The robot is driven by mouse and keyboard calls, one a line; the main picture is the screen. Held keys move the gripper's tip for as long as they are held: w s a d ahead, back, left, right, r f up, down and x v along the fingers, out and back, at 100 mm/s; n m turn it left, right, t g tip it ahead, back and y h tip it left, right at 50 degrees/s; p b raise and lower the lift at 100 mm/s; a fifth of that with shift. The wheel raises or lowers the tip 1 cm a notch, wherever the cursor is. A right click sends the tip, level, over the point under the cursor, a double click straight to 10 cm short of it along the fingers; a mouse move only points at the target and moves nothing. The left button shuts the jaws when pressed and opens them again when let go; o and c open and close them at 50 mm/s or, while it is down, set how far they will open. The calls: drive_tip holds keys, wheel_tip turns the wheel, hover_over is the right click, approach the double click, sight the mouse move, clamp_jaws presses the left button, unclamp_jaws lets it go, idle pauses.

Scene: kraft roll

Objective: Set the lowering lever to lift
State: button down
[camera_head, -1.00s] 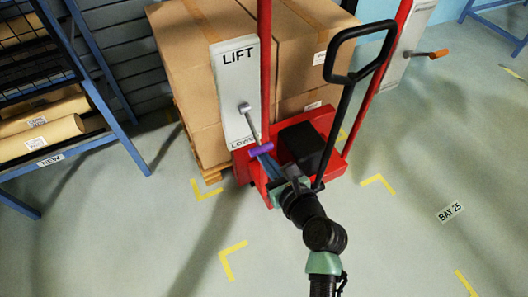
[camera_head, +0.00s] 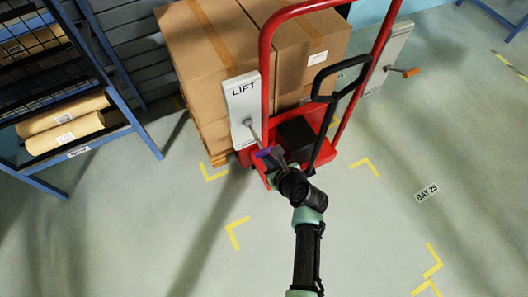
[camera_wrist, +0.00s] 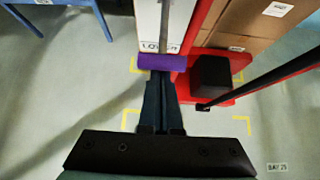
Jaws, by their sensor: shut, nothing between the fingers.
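The lowering lever is a thin metal rod with a purple grip (camera_head: 264,153), mounted on a white panel (camera_head: 240,98) marked LIFT at the top. The lever points down, toward the lower end of the panel. In the wrist view the purple grip (camera_wrist: 162,61) lies across the panel's lower edge, just below the LOWER label (camera_wrist: 160,46). My gripper (camera_head: 274,161) is at the grip's near side. In the wrist view its fingers (camera_wrist: 160,82) are together, with their tips right at or just under the grip. I cannot tell whether they touch it.
The red pallet truck (camera_head: 266,80) has a black looped handle (camera_head: 327,85) right of my gripper. Cardboard boxes (camera_head: 205,55) stand behind the panel. A blue rack (camera_head: 115,85) with kraft rolls (camera_head: 65,135) is at left. The floor in front is clear, with yellow corner marks (camera_head: 235,232).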

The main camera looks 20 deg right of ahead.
drive_tip(key=shift+w+r+g+p, duration=0.15)
drive_tip(key=shift+r+g+p, duration=1.3)
drive_tip(key=shift+p, duration=2.2)
wheel_tip(320, 180, up, 3)
drive_tip(key=g+p, duration=0.1)
drive_tip(key=p, duration=0.3)
drive_tip(key=shift+w+p, duration=0.15)
drive_tip(key=shift+p, duration=0.25)
drive_tip(key=shift+w+r+p, duration=0.45)
drive_tip(key=shift+r+p, duration=0.3)
drive_tip(key=shift+p, duration=0.1)
drive_tip(key=shift+w+r+p, duration=0.45)
drive_tip(key=shift+r+p, duration=0.25)
drive_tip(key=shift+p, duration=0.1)
drive_tip(key=shift+w+r, duration=0.25)
drive_tip(key=shift+w, duration=0.05)
drive_tip(key=s+f, duration=0.3)
drive_tip(key=s, duration=0.1)
wheel_tip(320, 180, up, 10)
drive_tip(key=s+p, duration=0.2)
drive_tip(key=shift+s+f, duration=0.15)
drive_tip(key=shift+s, duration=0.15)
